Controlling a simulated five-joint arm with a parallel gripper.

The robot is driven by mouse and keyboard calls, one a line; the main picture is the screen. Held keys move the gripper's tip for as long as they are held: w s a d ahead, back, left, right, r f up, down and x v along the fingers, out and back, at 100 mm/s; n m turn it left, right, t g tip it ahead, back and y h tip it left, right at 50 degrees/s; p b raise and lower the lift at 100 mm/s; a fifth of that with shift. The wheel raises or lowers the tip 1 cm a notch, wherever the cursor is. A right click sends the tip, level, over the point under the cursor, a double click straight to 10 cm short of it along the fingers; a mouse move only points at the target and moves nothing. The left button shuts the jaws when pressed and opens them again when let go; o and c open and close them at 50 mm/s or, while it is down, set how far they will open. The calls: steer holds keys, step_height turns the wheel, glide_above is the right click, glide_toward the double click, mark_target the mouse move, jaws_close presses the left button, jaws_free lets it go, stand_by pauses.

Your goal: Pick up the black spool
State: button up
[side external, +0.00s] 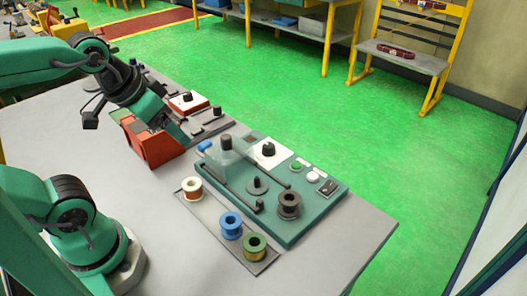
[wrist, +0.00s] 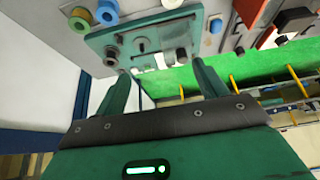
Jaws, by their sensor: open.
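The black spool (side external: 288,204), a dark brown-black flanged reel, stands upright on the near right part of the green machine plate (side external: 318,207). My gripper (side external: 183,133) is open and empty, tilted down beside the orange-red box, well to the left of the spool. In the wrist view its two green fingers (wrist: 162,68) are spread wide with nothing between them.
A grey strip (side external: 213,219) in front of the plate holds a white-and-copper spool (side external: 191,188), a blue spool (side external: 231,225) and a green spool (side external: 255,246). A clear cover (side external: 225,152) and dark rods (side external: 270,173) stand on the plate. The orange-red box (side external: 151,145) is close to my gripper.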

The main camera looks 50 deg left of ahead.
steer(key=shift+w, duration=0.15)
steer(key=m+g, duration=0.2)
steer(key=g, duration=0.4)
glide_above(289, 201)
steer(key=f, duration=1.3)
steer(key=shift+d, duration=0.2)
steer(key=shift+a+f, duration=0.15)
steer(key=shift+f, duration=3.7)
steer(key=c, duration=1.1)
